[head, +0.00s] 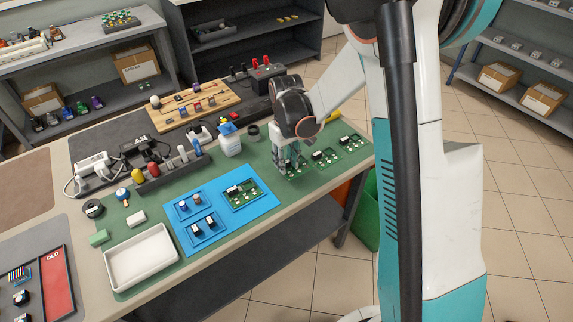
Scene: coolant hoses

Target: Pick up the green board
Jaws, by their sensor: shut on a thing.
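Several green circuit boards are in the head view. My gripper (287,168) points down over the right part of the bench and is shut on the edge of a green board (296,172), which it partly hides. I cannot tell whether this board is clear of the mat. Two similar green boards, a middle one (325,157) and a far right one (352,142), lie to its right. Another green board (243,195) lies on the blue mat (262,208) to the left of my gripper.
A white bottle (229,141) stands left of my gripper. A white tray (141,258) lies at the front left of the green work mat (308,186). A wooden board with tools (194,104) and a red-topped box (266,70) are behind. Shelves stand at the back.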

